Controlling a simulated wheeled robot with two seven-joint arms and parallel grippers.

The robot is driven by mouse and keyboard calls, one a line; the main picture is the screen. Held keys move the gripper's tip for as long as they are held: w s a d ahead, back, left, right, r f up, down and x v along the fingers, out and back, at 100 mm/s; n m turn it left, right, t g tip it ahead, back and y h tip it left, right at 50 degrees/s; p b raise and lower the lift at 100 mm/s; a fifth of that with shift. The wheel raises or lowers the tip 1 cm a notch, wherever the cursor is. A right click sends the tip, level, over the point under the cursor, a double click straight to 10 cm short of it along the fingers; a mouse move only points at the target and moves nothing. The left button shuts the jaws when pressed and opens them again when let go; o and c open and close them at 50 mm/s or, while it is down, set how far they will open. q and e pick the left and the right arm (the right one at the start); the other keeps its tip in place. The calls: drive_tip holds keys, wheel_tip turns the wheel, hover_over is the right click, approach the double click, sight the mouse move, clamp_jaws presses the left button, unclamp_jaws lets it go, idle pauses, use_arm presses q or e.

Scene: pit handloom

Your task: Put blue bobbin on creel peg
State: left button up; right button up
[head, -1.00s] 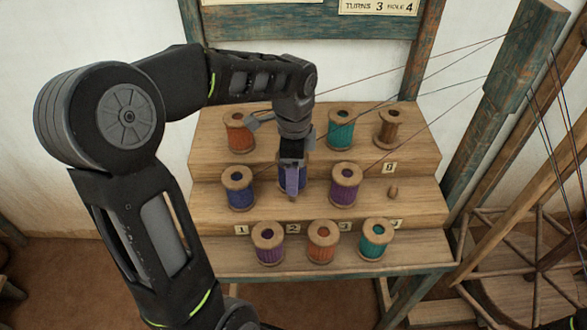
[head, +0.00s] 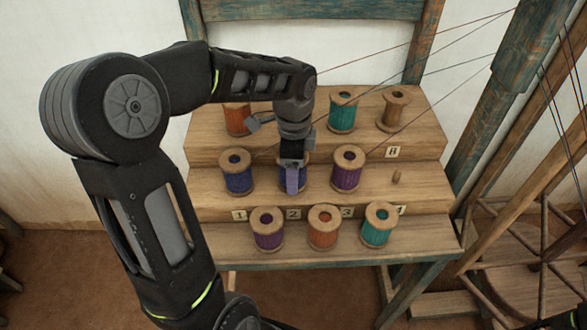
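The creel is a wooden stepped stand (head: 425,195) with several bobbins in three rows. A blue bobbin (head: 237,178) stands at the left of the middle row. Another blue-looking bobbin (head: 282,178) stands right of it, mostly hidden by my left gripper (head: 292,182). A bare short peg (head: 397,177) shows at the right end of the middle row. My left gripper points down at the partly hidden bobbin, one finger across its front. The other finger is hidden, so I cannot tell whether it grips. My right gripper is out of view.
Purple bobbins (head: 347,172) (head: 268,232), orange bobbins (head: 323,230) (head: 237,120) and teal bobbins (head: 377,226) (head: 342,114) stand close by. Threads (head: 420,75) stretch over the stand towards the loom post (head: 500,90).

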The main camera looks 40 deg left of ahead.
use_arm(q)
drive_tip(key=o, duration=1.5)
drive_tip(key=shift+o, duration=0.2)
drive_tip(key=shift+o, duration=1.1)
drive_tip(key=shift+r, duration=0.15)
drive_tip(key=shift+r+p, duration=0.6)
wheel_tip(320, 180, up, 6)
drive_tip(key=p, duration=0.4)
drive_tip(key=shift+f+p, duration=0.15)
drive_tip(key=shift+p, duration=0.2)
